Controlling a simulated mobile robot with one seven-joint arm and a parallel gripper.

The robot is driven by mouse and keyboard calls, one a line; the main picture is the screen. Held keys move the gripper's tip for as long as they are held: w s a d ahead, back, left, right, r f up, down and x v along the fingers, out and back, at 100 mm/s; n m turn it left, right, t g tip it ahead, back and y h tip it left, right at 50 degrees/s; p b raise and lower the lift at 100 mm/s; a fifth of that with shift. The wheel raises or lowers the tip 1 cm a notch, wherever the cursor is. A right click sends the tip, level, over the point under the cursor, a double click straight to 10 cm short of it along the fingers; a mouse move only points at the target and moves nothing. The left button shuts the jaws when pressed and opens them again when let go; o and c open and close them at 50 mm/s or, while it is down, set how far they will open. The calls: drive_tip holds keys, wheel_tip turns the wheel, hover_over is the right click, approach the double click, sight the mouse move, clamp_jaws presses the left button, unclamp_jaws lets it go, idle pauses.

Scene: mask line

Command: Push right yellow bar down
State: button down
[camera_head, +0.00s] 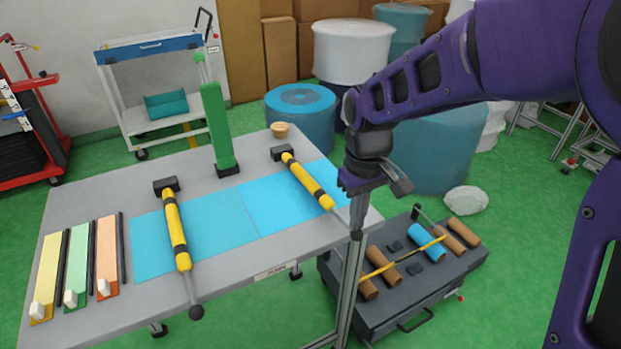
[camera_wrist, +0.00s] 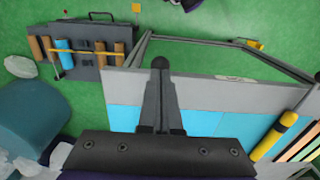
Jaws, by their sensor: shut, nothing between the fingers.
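The right yellow bar (camera_head: 308,182) has black bands and runs from a dark block on the table toward the front edge. Its thin rod ends in a dark ball (camera_head: 356,236) beyond that edge. My gripper (camera_head: 357,212) is shut and empty, pointing down directly above the ball in the head view. In the wrist view my gripper (camera_wrist: 160,100) has its fingers together, with the ball (camera_wrist: 160,63) at their tips; I cannot tell whether they touch. The right bar's yellow part is hidden behind my gripper in the wrist view. The left yellow bar (camera_head: 176,230) lies to the left.
The grey table (camera_head: 100,190) carries blue mats (camera_head: 210,215), a green post (camera_head: 217,125), a small tan cup (camera_head: 280,130) and coloured strips (camera_head: 78,262). A dark case (camera_head: 410,310) with brown and blue rolls stands low at the right, beside the table.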

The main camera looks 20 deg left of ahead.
drive_tip(key=shift+f, duration=0.5)
wheel_tip(320, 180, up, 8)
drive_tip(key=p, duration=0.6)
